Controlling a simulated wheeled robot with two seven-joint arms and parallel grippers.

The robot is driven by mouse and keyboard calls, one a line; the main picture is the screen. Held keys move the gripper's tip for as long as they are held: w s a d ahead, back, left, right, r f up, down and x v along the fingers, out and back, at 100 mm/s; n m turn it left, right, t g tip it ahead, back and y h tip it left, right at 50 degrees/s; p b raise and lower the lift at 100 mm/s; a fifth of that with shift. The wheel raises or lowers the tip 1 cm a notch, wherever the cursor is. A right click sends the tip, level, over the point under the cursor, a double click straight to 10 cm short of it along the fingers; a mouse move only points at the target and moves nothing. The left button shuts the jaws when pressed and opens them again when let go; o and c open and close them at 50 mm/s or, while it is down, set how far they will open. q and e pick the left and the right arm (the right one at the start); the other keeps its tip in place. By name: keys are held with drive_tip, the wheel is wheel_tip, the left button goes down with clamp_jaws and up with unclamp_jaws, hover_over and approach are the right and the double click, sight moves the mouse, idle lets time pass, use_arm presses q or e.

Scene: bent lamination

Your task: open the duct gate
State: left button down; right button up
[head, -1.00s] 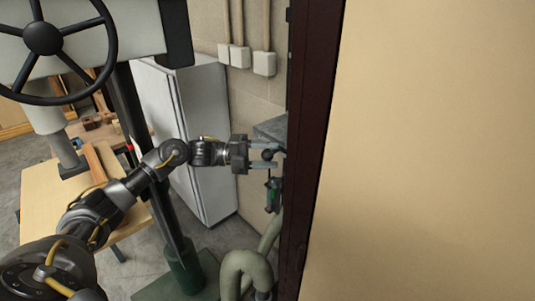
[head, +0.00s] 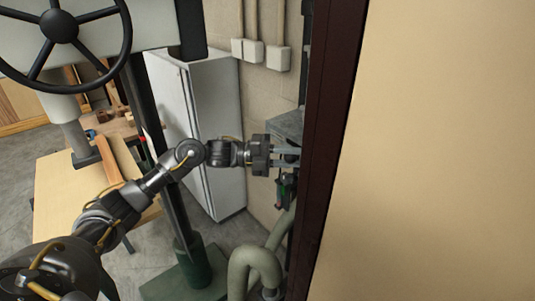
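My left arm reaches in from the lower left. Its gripper (head: 287,157) points right at the dark brown upright edge, in front of a grey metal box (head: 287,125). The two fingers lie one above the other, and their tips are partly cut off by the brown edge. I cannot tell whether they hold anything. A small dark and green part (head: 286,191) hangs just below the fingers, above a thick grey-green hose (head: 255,262). The duct gate is not clearly recognisable; it may be part of this hardware. My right gripper is not in view.
A dark brown upright (head: 332,150) and a broad tan panel (head: 445,150) fill the right side. A machine with a black handwheel (head: 59,26) and a wooden table (head: 62,190) stands left. A white cabinet (head: 215,130) stands behind my arm.

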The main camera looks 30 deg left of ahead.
use_arm(q)
drive_tip(key=s+d, duration=0.2)
drive_tip(key=d, duration=0.3)
drive_tip(key=shift+s+d, duration=0.3)
drive_tip(key=c, duration=1.1)
unclamp_jaws()
drive_tip(key=shift+a, duration=0.1)
